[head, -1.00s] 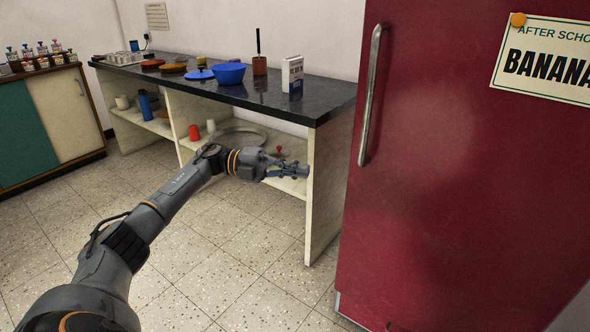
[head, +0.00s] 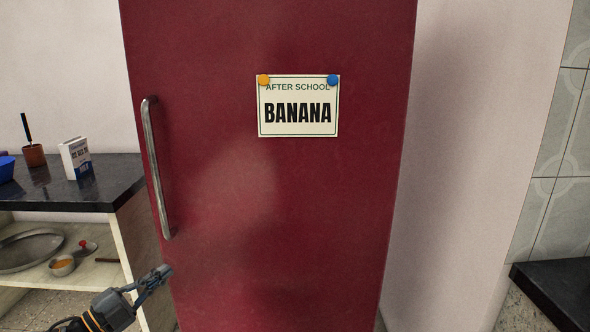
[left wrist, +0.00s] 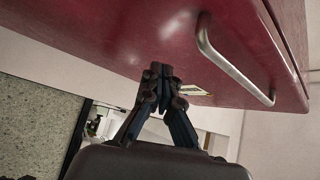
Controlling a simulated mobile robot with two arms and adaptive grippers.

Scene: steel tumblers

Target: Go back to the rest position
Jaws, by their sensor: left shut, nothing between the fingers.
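My left gripper (head: 158,276) is low in the head view, in front of the lower left part of a dark red fridge (head: 280,210). Its fingers are shut with nothing between them. In the left wrist view the gripper (left wrist: 160,72) shows its fingertips together, with the fridge door (left wrist: 130,30) and its metal handle (left wrist: 228,65) beyond. The fingers look apart from the handle. My right gripper is in neither view.
A dark counter (head: 60,196) stands left of the fridge, bearing a white box (head: 75,158), a brown pot (head: 33,155) and a blue bowl (head: 6,168). Another dark surface (head: 560,290) is at lower right.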

